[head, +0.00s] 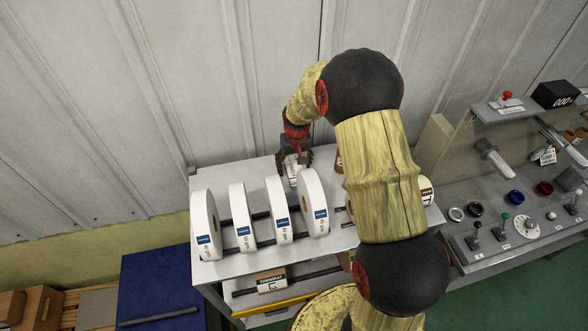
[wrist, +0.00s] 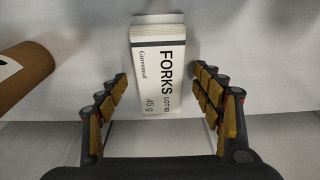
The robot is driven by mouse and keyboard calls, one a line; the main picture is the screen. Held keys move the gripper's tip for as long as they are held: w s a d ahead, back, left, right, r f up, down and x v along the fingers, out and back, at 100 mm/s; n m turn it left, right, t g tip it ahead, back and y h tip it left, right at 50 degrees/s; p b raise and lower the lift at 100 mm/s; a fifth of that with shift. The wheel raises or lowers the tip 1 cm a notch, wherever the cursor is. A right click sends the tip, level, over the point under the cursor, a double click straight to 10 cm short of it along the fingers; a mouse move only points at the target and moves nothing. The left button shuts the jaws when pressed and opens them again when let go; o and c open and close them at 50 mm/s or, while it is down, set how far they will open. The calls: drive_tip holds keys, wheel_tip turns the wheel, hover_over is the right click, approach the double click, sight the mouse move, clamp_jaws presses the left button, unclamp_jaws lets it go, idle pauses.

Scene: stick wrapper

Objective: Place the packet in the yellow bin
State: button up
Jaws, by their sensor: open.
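The packet (wrist: 157,68) is a white flat-faced block marked FORKS, standing out on the grey surface in the wrist view. In the head view a small white piece of it (head: 292,172) shows under my gripper (head: 294,158), at the back of the grey table. In the wrist view my gripper (wrist: 157,82) is open, with its two fingers on either side of the packet's near end and gaps on both sides.
Several white rolls (head: 205,225) stand on the table (head: 228,183) in front of the packet. A brown tube (wrist: 22,78) lies left of the packet in the wrist view. A control panel (head: 510,225) is at the right, a blue surface (head: 155,285) at lower left, and a wall behind.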

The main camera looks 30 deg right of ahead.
drive_tip(key=shift+c, duration=0.4)
drive_tip(key=c, duration=1.3)
